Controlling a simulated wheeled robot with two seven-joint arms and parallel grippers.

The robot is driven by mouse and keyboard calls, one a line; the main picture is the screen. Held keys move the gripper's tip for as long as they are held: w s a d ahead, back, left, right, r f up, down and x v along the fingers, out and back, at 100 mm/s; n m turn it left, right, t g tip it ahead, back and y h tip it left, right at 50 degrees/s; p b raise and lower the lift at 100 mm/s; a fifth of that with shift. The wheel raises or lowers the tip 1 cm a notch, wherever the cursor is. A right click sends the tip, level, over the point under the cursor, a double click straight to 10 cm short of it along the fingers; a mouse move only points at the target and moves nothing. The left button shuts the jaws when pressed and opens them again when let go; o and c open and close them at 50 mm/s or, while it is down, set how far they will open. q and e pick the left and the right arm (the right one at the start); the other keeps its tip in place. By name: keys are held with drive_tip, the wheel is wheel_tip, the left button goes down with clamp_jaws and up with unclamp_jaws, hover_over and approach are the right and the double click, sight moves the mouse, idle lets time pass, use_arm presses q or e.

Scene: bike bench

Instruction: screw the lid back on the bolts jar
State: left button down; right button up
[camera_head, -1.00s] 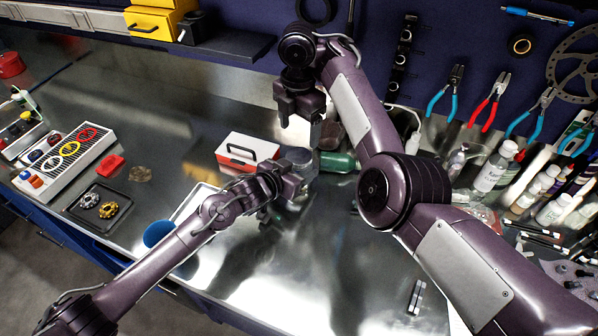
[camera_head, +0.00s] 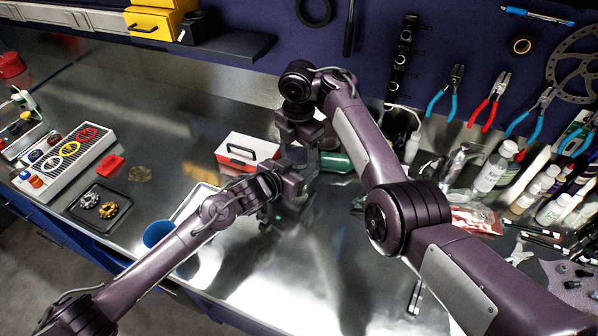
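My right gripper (camera_head: 299,158) reaches down from above at the middle of the bench, its fingers pointing down just behind and above my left gripper. My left gripper (camera_head: 293,186) comes in from the left, low over the bench, at the place of a greyish round-topped jar. The two grippers now hide nearly all of that jar, and I cannot make out its lid. Neither gripper's finger gap shows clearly, so I cannot tell whether either is shut on the jar or lid.
A red and white box (camera_head: 246,150) stands just left of the grippers, and a green cylinder (camera_head: 336,161) lies just right. A blue cup (camera_head: 158,233) and a pale tray (camera_head: 196,203) sit near my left arm. Bottles (camera_head: 490,172) crowd the right. The front middle is bare metal.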

drive_tip(key=c, duration=0.7)
drive_tip(key=m, duration=0.6)
drive_tip(key=shift+m, duration=0.3)
drive_tip(key=shift+c, duration=0.2)
drive_tip(key=o, duration=1.1)
drive_tip(key=shift+r, duration=2.25)
drive_tip(key=shift+c, duration=0.5)
